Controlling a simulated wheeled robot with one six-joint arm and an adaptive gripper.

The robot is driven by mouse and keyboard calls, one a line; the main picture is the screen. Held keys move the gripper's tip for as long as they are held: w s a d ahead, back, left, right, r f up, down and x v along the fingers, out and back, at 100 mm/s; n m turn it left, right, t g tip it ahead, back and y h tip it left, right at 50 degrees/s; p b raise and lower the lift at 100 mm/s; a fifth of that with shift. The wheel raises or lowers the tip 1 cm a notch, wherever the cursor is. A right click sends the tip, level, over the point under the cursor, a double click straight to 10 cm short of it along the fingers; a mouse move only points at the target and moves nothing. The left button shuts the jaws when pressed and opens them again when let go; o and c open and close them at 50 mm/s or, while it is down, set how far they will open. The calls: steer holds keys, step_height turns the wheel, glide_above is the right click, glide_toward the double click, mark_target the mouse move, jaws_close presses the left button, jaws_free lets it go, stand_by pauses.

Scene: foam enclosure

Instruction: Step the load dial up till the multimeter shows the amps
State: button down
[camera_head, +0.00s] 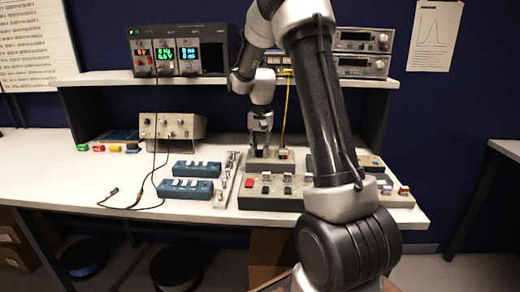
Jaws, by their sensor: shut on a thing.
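My gripper (259,152) points straight down over a small grey box (258,166) at the back middle of the bench. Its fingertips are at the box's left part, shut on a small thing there. The fingers hide that thing; it may be the load dial. Small coloured parts stand on the box just right of the fingers. I cannot pick out the multimeter for sure. A dark instrument rack (180,50) on the shelf has red, green and blue lit readouts, too small to read surely. Other instruments (364,40) stand right, partly behind my arm.
A long grey panel (267,203) with buttons lies in front of the box. Two blue switch blocks (196,169) and (185,188) lie left of it. A beige instrument (172,126) stands behind. A yellow cable (286,100) hangs close to my gripper. The bench's left front is mostly clear.

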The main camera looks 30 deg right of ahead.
mark_target(261, 151)
stand_by(0.3)
steer(key=c, duration=1.2)
jaws_free()
step_height(261, 151, up, 12)
steer(key=shift+s+d+r, duration=0.1)
